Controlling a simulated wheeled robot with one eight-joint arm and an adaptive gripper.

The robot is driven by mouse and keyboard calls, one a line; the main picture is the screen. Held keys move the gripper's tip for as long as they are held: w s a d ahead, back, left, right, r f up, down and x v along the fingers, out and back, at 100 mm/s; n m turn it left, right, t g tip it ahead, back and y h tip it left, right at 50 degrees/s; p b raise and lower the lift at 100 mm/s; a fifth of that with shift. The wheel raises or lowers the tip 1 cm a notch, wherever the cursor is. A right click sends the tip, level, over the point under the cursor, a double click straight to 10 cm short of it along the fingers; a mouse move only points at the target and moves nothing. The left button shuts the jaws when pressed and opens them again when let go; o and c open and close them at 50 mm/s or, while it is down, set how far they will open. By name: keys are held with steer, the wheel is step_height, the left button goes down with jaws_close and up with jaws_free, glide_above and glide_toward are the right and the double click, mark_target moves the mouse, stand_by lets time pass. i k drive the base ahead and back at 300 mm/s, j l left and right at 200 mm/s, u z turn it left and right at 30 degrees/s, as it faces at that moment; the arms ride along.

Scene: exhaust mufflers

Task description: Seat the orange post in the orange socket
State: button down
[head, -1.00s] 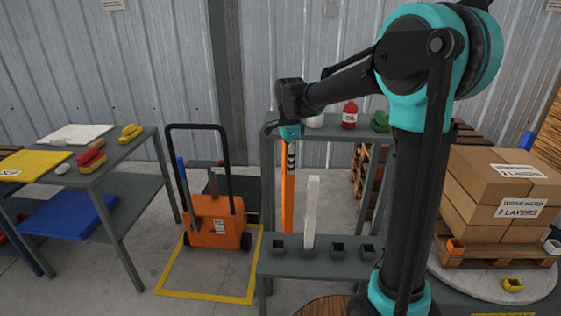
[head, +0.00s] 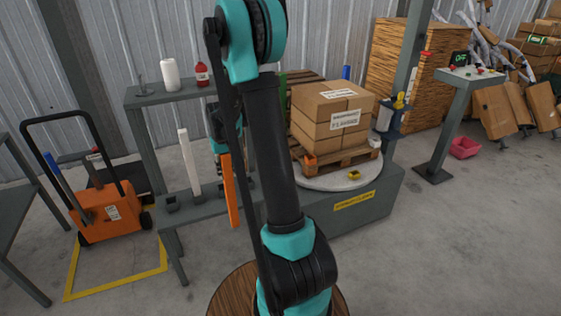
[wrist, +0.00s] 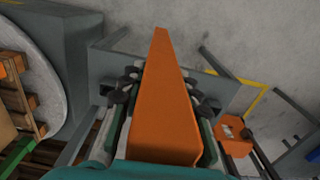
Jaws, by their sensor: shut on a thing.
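My gripper (head: 219,147) is shut on the orange post (head: 229,190). The post is long and square, and hangs below the gripper, slightly tilted in the head view. In the wrist view the gripper (wrist: 163,90) has its fingers on both sides of the post (wrist: 165,105), whose far end points away from the camera. The orange socket (head: 310,161) is a small block on the left corner of the pallet on the round turntable. It is to the right of the post and apart from it, beyond my arm.
A white post (head: 189,160) stands in the rack at left, near an empty black socket (head: 171,203). An orange cart (head: 108,213) stands further left.

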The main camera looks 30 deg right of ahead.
mark_target(331, 120)
steer(key=l, duration=1.95)
steer(key=k, duration=0.05)
